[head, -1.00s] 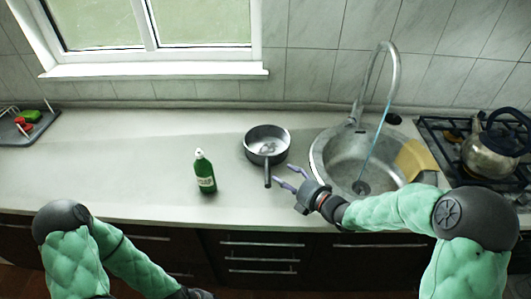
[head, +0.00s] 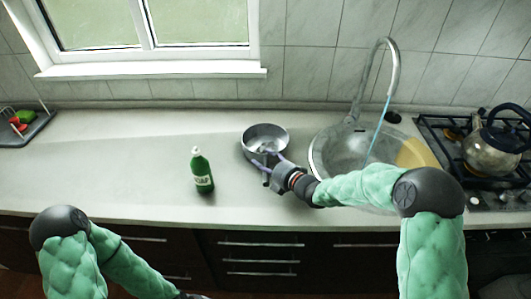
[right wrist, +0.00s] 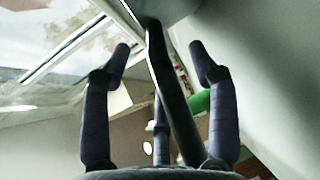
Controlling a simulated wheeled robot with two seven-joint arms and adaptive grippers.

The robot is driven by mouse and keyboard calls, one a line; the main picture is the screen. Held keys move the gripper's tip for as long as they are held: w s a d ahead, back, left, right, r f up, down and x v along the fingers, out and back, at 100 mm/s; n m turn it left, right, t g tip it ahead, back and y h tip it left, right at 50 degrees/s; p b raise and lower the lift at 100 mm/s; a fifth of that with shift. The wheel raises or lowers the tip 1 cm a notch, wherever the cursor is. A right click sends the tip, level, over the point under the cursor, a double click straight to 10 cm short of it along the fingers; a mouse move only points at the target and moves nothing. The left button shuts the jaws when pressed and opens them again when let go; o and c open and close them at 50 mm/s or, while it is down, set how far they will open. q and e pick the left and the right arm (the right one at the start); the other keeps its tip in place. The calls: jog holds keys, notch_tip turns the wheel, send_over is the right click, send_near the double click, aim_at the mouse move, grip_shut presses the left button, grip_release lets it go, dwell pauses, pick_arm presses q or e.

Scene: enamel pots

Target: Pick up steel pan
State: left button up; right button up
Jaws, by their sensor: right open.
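The steel pan (head: 265,137) stands upright on the counter left of the sink, its dark handle pointing toward me. My right gripper (head: 268,161) is open at the handle, with a finger on either side of it and neither clearly touching. In the right wrist view, the dark handle (right wrist: 166,75) runs between the two spread fingers of the gripper (right wrist: 161,55), and part of the pan's underside or side (right wrist: 172,8) shows at the top. My left arm comes in at the lower left, and its gripper is out of the picture.
A green bottle (head: 202,172) stands on the counter (head: 110,160) left of the pan. The sink (head: 330,150) with a tall faucet (head: 393,70) is to the right. A kettle (head: 490,152) sits on the stove at far right. A dark tray (head: 38,127) lies at far left.

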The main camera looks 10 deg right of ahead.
grip_shut()
jog(key=shift+w+r, duration=0.1)
jog(key=shift+r, duration=0.1)
